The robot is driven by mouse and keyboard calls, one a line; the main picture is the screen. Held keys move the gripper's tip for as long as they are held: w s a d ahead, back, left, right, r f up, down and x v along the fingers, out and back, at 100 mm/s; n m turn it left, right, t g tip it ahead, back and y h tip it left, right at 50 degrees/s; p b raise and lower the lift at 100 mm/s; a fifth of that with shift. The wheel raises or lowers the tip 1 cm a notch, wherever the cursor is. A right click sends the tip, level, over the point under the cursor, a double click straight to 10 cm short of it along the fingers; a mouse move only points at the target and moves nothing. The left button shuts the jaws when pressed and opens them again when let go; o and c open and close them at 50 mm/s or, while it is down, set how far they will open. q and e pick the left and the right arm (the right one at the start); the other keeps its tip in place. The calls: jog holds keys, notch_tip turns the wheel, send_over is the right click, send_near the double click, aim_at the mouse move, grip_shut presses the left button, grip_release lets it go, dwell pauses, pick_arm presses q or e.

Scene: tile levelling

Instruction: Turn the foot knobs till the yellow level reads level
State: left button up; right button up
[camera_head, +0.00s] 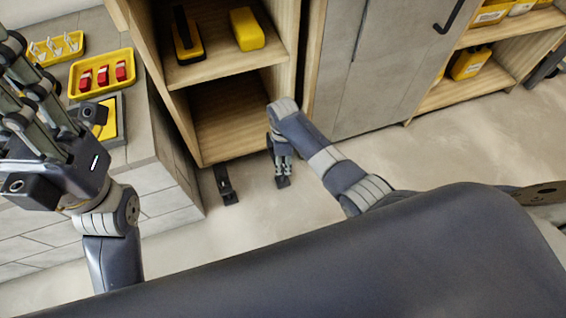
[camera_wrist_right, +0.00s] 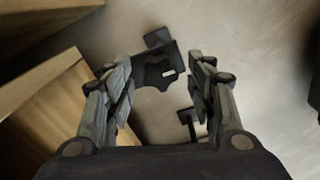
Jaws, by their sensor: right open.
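A yellow piece (camera_head: 108,122) on a dark plate lies on the tiled counter, partly hidden by my left gripper; I cannot tell for sure that it is the level. No foot knob can be made out clearly. My left gripper (camera_head: 38,75) is over the counter's left part, and its jaw opening is unclear. My right gripper (camera_head: 281,172) is low, just in front of the wooden shelf. In the right wrist view it (camera_wrist_right: 163,85) is open. A dark notched shape (camera_wrist_right: 158,66) shows between its fingers, apart from them.
The counter holds a yellow tray with red pieces (camera_head: 102,77) and a yellow tray with pale pieces (camera_head: 56,48). The wooden shelf (camera_head: 232,66) holds yellow tools. A small dark object (camera_head: 225,184) is near the shelf's foot. Grey cabinet doors (camera_head: 375,70) stand right of it; floor there is clear.

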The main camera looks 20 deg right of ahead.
jog(key=shift+f, duration=0.4)
jog(key=c, duration=1.1)
